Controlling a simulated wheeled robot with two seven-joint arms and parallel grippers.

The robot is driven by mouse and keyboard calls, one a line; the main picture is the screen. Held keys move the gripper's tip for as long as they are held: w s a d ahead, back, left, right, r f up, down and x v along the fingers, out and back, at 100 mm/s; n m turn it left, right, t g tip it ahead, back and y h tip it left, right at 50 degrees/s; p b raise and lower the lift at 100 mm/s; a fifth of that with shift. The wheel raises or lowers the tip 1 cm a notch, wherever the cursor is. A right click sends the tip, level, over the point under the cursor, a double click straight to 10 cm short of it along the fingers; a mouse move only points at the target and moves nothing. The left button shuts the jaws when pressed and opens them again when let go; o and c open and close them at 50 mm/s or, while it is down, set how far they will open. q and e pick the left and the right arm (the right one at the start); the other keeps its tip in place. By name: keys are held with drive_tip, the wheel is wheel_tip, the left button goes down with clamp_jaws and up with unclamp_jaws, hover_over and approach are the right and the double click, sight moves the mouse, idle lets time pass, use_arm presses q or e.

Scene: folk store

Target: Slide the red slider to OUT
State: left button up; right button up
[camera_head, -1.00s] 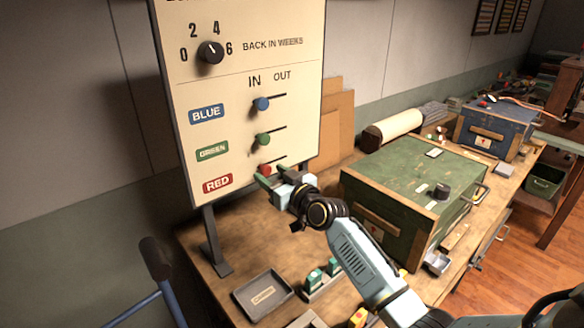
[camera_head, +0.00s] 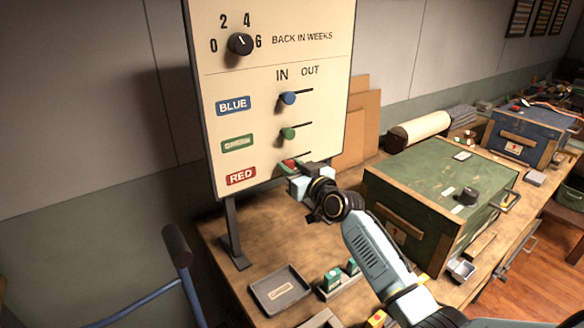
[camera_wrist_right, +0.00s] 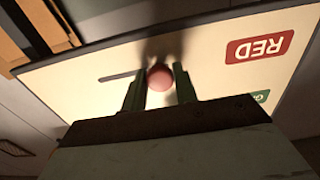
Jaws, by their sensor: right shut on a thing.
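The red slider (camera_head: 289,163) is a small red knob on the lowest row of the upright cream board (camera_head: 225,70), beside the RED label (camera_head: 241,176). It sits at the IN end of its slot, whose dark line runs to the right under OUT. My right gripper (camera_head: 288,168) is at the knob, its fingers on either side of it and shut on it. In the right wrist view the round red knob (camera_wrist_right: 160,77) shows between the two green fingers, with the slot running off to the left. My left gripper is not in view.
The blue slider (camera_head: 288,98) and green slider (camera_head: 289,133) sit above, both under IN. A black dial (camera_head: 240,43) is higher up. A green box (camera_head: 440,190) stands on the bench at right; a grey tray (camera_head: 280,291) lies below the board.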

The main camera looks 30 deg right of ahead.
sight(307, 153)
drive_tip(key=shift+w+d+f+b, duration=0.1)
drive_tip(key=shift+w+d+b, duration=0.1)
drive_tip(key=shift+d+b, duration=1.2)
drive_tip(key=shift+w+d+f+b, duration=0.1)
drive_tip(key=shift+w+d+b, duration=0.1)
drive_tip(key=shift+d+b, duration=1.15)
drive_tip(key=shift+w+d+b, duration=0.15)
drive_tip(key=shift+d+b, duration=0.9)
drive_tip(key=shift+d, duration=0.15)
drive_tip(key=o, duration=0.4)
drive_tip(key=shift+r, duration=0.1)
drive_tip(key=o, duration=0.5)
drive_tip(key=shift+r, duration=0.1)
